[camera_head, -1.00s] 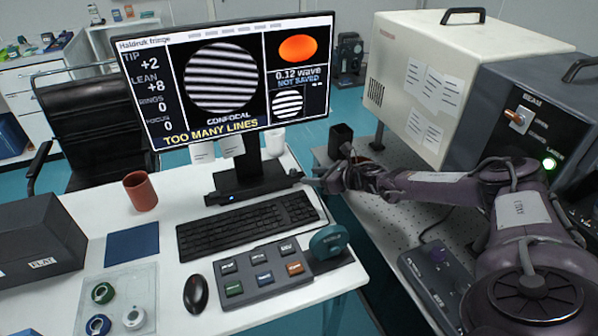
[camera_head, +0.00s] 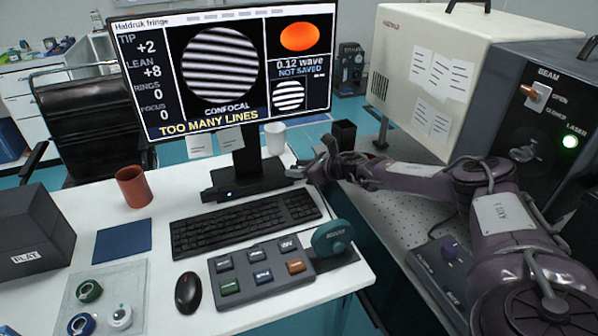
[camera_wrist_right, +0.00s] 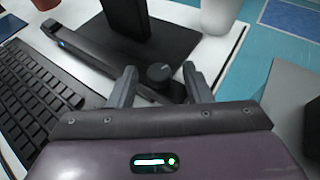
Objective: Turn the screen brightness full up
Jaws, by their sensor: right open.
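The monitor (camera_head: 222,75) stands on the white desk with its screen lit, showing fringes and "TOO MANY LINES". A dark bar (camera_head: 245,190) with a small blue light runs along the front of its foot. In the right wrist view, a round black knob (camera_wrist_right: 159,75) sits at the near end of this bar (camera_wrist_right: 95,65). My right gripper (camera_head: 305,168) is at the bar's right end, open. In the wrist view its two fingers stand on either side of the knob; I cannot tell whether they touch it. My left gripper is out of view.
The keyboard (camera_head: 245,222) lies in front of the bar, with a button box (camera_head: 262,275) and a mouse (camera_head: 188,292) nearer. A white cup (camera_head: 275,138) stands behind the gripper. A black open holder (camera_head: 344,135) and a large instrument (camera_head: 440,75) are to the right.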

